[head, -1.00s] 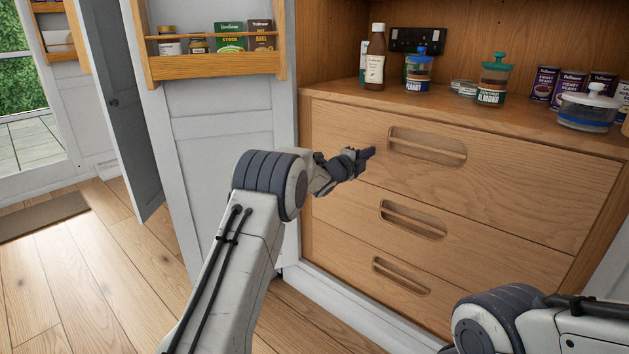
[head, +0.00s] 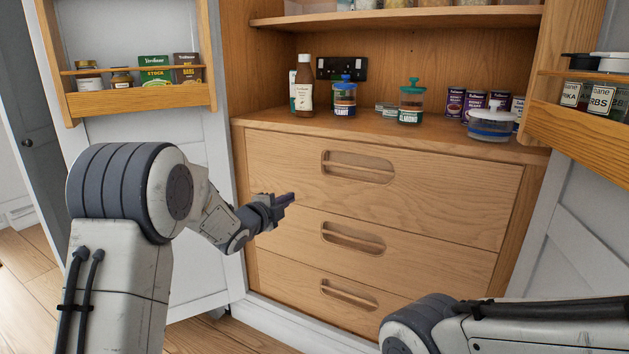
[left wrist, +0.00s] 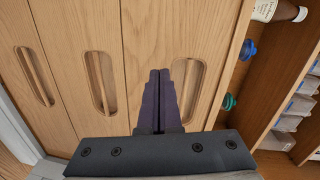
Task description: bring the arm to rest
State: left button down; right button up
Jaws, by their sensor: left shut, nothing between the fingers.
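My left arm comes in from the left in the head view. Its gripper (head: 287,199) is shut and empty, in front of the wooden drawers near the top drawer's lower left. In the left wrist view the two dark fingers of the left gripper (left wrist: 159,75) lie side by side, with the drawer fronts behind them. My right arm (head: 430,325) shows at the lower right of the head view; its gripper is not in view.
The top drawer (head: 450,190) and the two below it are closed. The counter (head: 400,128) holds a sauce bottle (head: 304,88), jars and cans. A door rack (head: 140,105) stands open at left, another (head: 580,135) at right.

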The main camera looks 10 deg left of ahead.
pick_arm(q)
jog(key=s+d+f+n+g+y, duration=0.1)
jog(key=s+d+f+n+g, duration=0.1)
jog(key=s+d+n, duration=0.3)
jog(key=s+d+f+g+y, duration=0.1)
jog(key=s+d+f+g, duration=0.15)
jog(key=s, duration=0.55)
jog(key=s+d+f+n+g+y, duration=0.1)
jog(key=s+d+n+g, duration=0.2)
jog(key=s, duration=0.3)
jog(key=s+f+n+g+y, duration=0.1)
jog(key=s+f+n+g, duration=0.2)
jog(key=s, duration=1.1)
jog(key=s+f+n+g, duration=0.2)
jog(key=s+g, duration=0.3)
jog(key=s, duration=0.9)
notch_tip(320, 180, up, 36)
jog(key=s+p, duration=0.1)
jog(key=p, duration=3.5)
jog(key=shift+s+a, duration=0.2)
jog(key=shift+s, duration=0.05)
